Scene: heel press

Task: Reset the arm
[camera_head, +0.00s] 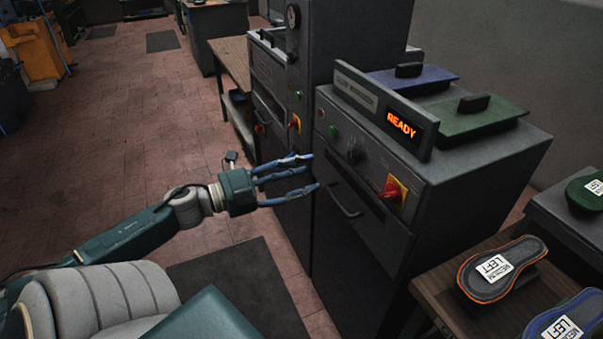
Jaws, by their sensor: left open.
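My left gripper (312,172) is at the end of my left arm, which reaches in from the left. It is open, its fingers are apart and nothing shows between them. It hovers in front of the press cabinet, just left of its front handle (346,201). I cannot tell whether a fingertip touches the cabinet. The press cabinet (350,262) is dark grey, with a lit "READY" display (401,124) and a red knob on a yellow plate (393,188). My right gripper is not in view.
A blue-lidded plate (437,76) and a green one (465,118) lie on the cabinet's top. At the lower right, an orange-rimmed sole labelled LEFT (471,284) and a blue-rimmed one (540,327) lie on a wooden table (437,294).

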